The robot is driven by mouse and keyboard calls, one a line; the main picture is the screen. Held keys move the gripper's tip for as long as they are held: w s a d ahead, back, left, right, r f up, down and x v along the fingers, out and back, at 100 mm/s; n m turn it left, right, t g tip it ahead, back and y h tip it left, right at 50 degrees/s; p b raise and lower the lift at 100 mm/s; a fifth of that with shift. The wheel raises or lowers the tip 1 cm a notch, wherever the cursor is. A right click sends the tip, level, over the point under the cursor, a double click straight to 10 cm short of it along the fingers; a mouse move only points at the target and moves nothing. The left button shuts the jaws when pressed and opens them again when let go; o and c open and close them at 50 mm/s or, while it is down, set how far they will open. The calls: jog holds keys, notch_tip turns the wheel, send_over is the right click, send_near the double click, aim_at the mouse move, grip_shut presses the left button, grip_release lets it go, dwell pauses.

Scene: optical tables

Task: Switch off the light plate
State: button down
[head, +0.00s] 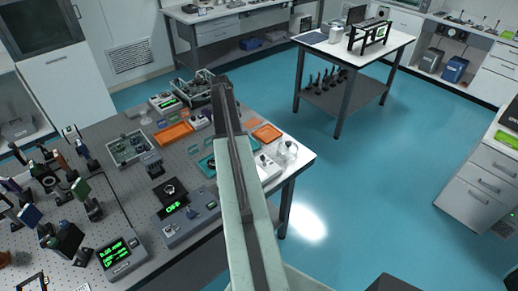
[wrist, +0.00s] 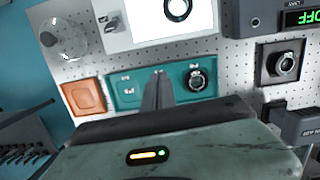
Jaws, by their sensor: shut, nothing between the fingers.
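The light plate (wrist: 150,28) is a white box with a bright white top, at the upper middle of the wrist view and cut off by its top edge. A black ring (wrist: 178,8) lies on its bright face. A small grey lever switch (wrist: 112,22) sits on its left part. In the head view the light plate (head: 268,169) shows to the right of my arm, partly hidden by it. My gripper (wrist: 158,76) is shut and empty. In the wrist view its fingertips appear over the teal panel, below the light plate and apart from it.
The teal panel (wrist: 125,92) has a black knob. An orange tray (wrist: 85,97) and a clear glass vessel (wrist: 66,40) stand to the left. A knob mount (wrist: 282,62) and a unit with a green OFF display (wrist: 300,18) are to the right.

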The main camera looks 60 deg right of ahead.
aim_at(263, 158)
jog(key=s+d, duration=0.5)
jog(key=d, duration=0.1)
jog(key=shift+d+r, duration=0.2)
jog(key=shift+d, duration=0.2)
jog(key=f+b, duration=0.3)
jog(key=s+f+b, duration=0.1)
jog(key=f+b, duration=0.3)
jog(key=s+f+b, duration=0.1)
jog(key=f+b, duration=0.3)
jog(key=shift+a, duration=0.3)
jog(key=s+r+p, duration=0.1)
jog(key=s+a+r+p, duration=0.1)
jog(key=s+r+p, duration=0.1)
jog(key=shift+r, duration=0.2)
jog(key=shift+f, duration=0.1)
jog(key=shift+s, duration=0.1)
jog(key=shift+s+a+t+p, duration=0.1)
jog(key=shift+t+p, duration=0.2)
jog(key=shift+p, duration=0.1)
